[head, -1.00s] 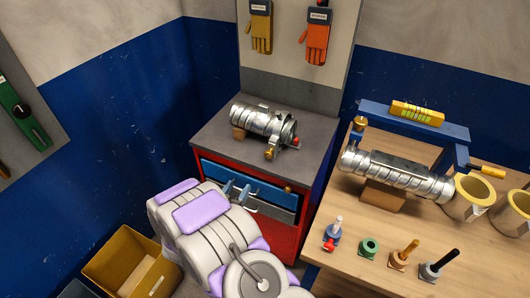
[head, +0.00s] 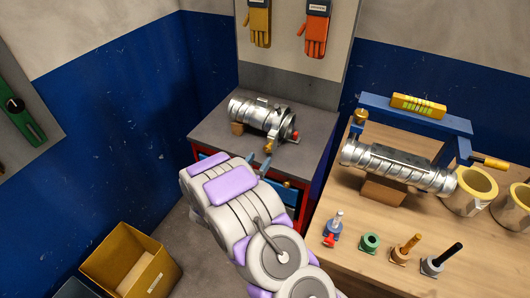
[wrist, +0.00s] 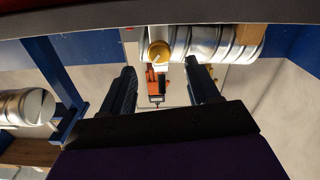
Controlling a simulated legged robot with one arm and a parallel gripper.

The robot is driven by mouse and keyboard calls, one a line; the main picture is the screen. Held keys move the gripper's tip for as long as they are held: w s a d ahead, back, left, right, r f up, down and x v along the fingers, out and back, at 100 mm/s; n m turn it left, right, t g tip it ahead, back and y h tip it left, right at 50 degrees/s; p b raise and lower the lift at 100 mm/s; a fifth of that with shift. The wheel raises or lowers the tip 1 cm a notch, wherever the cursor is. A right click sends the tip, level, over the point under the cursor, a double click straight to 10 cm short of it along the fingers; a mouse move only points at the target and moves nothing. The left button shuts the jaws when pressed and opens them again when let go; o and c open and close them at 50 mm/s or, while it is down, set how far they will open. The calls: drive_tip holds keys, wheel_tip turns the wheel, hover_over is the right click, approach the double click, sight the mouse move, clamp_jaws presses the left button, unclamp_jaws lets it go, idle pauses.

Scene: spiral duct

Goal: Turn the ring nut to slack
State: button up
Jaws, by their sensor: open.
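A silvery spiral duct (head: 258,115) lies on the grey top of the red cabinet, with a dark collar and a red knob (head: 294,135) at its right end. A small brass-coloured part (head: 269,146), possibly the ring nut, sits low at its front. In the wrist view a round brass part (wrist: 158,52) shows beside the duct (wrist: 215,42), near the left finger. My gripper (wrist: 161,66) is open, with nothing visible between its dark fingers. In the head view its blue fingers (head: 262,163) are just in front of the brass part; contact cannot be told.
A wooden table (head: 350,250) at right holds another duct (head: 395,168) on a block, a blue frame (head: 415,115), cups and several small tools. A yellow bin (head: 130,262) stands on the floor at left. Gloves (head: 316,28) hang on the board behind the cabinet.

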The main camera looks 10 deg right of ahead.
sight(266, 149)
drive_tip(key=b+x, duration=0.1)
drive_tip(key=x, duration=0.5)
drive_tip(key=shift+c, duration=0.2)
drive_tip(key=c, duration=1)
drive_tip(key=shift+r+p, duration=0.15)
drive_tip(key=shift+p, duration=0.5)
drive_tip(key=shift+n+p, duration=0.7)
drive_tip(key=shift+p, duration=0.2)
